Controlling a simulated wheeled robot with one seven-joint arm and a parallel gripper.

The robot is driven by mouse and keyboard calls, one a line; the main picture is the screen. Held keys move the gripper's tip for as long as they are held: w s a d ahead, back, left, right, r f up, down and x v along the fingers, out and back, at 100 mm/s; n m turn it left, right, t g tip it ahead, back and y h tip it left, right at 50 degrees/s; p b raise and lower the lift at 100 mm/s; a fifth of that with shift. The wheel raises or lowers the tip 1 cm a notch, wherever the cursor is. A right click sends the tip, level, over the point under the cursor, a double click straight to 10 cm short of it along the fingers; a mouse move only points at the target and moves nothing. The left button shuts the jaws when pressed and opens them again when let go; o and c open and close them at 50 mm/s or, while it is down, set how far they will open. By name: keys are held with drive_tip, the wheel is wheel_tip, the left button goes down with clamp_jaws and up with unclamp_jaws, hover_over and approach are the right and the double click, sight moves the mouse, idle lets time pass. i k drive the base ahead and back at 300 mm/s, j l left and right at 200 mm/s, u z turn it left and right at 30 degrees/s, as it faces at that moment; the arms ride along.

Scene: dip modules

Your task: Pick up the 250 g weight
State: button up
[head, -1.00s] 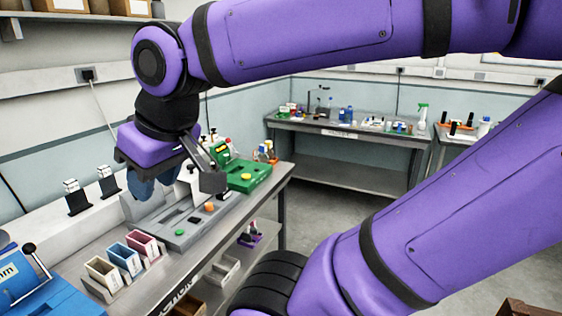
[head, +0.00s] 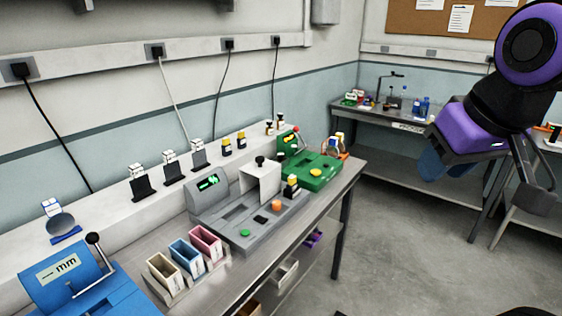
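I cannot make out for certain which thing is the 250 g weight; no mass marking is readable. Small yellow and black pieces stand on the back ledge (head: 227,147), and another yellow and black piece (head: 291,186) stands on the grey device (head: 222,222) on the bench. My gripper (head: 446,166) hangs at the right, with blue fingers below its purple body, in the picture well to the right of the bench. Nothing is visibly held. The gap between the fingers is not clear.
A blue machine marked mm (head: 68,278) stands front left. Beige, blue and pink bins (head: 205,244) sit at the bench front. A green device (head: 318,172) is at the far end. Another table (head: 400,126) stands behind. The floor (head: 410,255) at the right is clear.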

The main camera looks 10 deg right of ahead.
sight(280, 156)
drive_tip(key=i+l+u, duration=0.6)
drive_tip(key=l, duration=0.4)
drive_tip(key=i+l+u, duration=0.4)
drive_tip(key=l, duration=0.4)
